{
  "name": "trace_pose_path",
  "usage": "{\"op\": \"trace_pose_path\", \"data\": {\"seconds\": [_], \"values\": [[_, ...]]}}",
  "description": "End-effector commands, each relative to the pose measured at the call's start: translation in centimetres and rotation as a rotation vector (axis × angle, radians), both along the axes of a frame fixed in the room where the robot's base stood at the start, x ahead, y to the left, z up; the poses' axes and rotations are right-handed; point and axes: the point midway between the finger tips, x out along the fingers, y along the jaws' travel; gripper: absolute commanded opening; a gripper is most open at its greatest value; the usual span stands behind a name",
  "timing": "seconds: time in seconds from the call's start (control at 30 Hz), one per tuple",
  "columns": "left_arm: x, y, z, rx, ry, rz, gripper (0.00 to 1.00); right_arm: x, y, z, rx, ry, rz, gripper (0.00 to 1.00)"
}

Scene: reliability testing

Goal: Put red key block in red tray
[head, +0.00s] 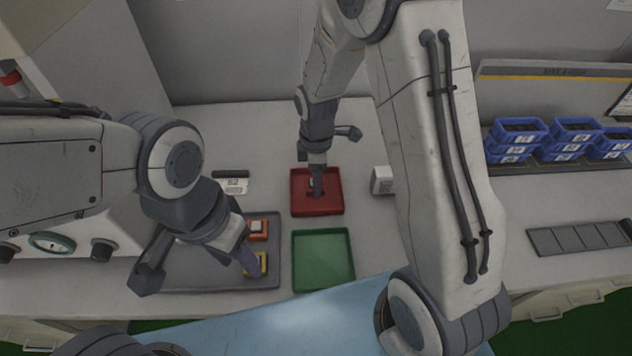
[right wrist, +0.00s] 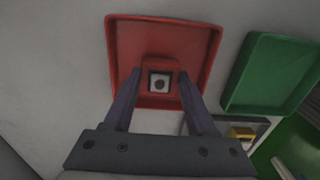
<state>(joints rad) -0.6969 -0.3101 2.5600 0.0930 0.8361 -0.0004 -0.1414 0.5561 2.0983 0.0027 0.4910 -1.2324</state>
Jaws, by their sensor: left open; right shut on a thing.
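The red tray (head: 330,208) lies on the table near the middle. It also shows in the right wrist view (right wrist: 119,50). My right gripper (head: 317,190) points down into the tray. In the right wrist view its fingers (right wrist: 160,98) are shut on the red key block (right wrist: 160,64), which has a dark-framed pale key with a round dark centre. The block is within the tray's outline; I cannot tell whether it touches the floor. My left gripper (head: 200,268) is open over the grey tray (head: 190,272), one finger close to a yellow block (head: 262,262).
An orange block (head: 257,229) sits in the grey tray. A green tray (head: 323,262) lies just in front of the red one, empty. A white box (head: 382,180) stands right of the red tray. Blue bins (head: 518,132) are at the back right.

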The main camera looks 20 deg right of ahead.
Motion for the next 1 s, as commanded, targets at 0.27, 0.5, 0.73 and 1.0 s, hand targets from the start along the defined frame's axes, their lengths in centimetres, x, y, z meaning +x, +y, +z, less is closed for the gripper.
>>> {"op": "trace_pose_path", "data": {"seconds": [0.27,0.5,0.73,1.0], "values": [[0.0,0.0,-0.05,0.0,0.0,0.0,0.5,0.01,0.01,-1.28,0.0,-0.001,-0.001,0.0],[0.0,-0.01,-0.32,0.0,0.0,0.0,0.5,-0.03,0.01,-1.73,0.0,0.0,-0.001,0.0],[0.0,0.0,-0.21,0.0,0.0,0.0,0.5,-0.01,0.01,-1.57,0.0,-0.001,-0.001,0.87],[0.0,0.0,0.05,0.0,0.0,0.0,0.5,0.07,0.02,-0.77,0.0,-0.004,-0.001,0.87]]}}
